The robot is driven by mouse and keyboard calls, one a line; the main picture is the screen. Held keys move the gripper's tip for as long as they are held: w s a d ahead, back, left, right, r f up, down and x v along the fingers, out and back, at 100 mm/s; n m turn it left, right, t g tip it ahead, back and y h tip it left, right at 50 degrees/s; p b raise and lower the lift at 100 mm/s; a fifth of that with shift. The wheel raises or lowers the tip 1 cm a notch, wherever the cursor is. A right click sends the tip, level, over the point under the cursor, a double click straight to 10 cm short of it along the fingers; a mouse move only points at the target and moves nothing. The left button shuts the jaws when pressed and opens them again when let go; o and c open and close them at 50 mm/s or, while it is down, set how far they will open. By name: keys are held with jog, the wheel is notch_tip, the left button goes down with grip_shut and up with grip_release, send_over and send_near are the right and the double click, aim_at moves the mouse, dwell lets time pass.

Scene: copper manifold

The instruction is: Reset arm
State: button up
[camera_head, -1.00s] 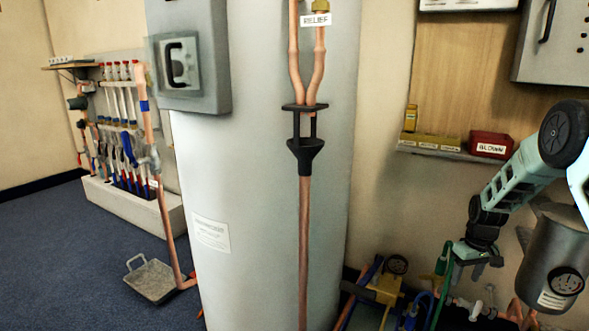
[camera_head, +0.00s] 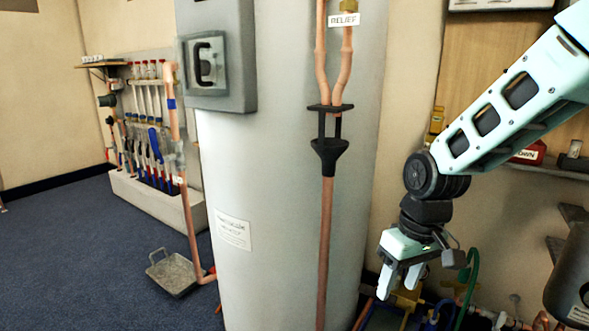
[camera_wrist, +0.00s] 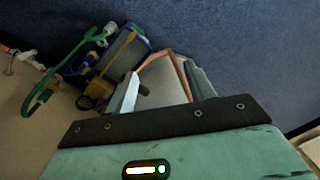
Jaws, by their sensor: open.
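My gripper (camera_head: 398,282) hangs fingers-down at the end of my teal arm in the head view, to the right of the tall grey cylinder (camera_head: 275,200). Its two pale fingers are apart and nothing is between them. In the wrist view my gripper (camera_wrist: 165,90) also shows its fingers spread, with pipework and the dark blue floor below and beyond them.
A green hose (camera_head: 470,280) and yellow and blue fittings (camera_head: 408,298) lie low behind my gripper. A red box (camera_head: 530,153) sits on the wall shelf. A grey tray (camera_head: 172,272) is on the carpet, left. Open floor lies at far left.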

jog(key=s+a+r+n, duration=0.2)
jog(key=s, duration=0.9)
jog(key=s+a+r+n, duration=0.1)
jog(key=s+a, duration=0.2)
jog(key=s, duration=0.7)
notch_tip(320, 180, up, 38)
jog(key=p, duration=3.7)
jog(key=shift+s+f+h+p, duration=0.15)
jog(key=shift+h+p, duration=0.15)
jog(key=shift+h, duration=0.1)
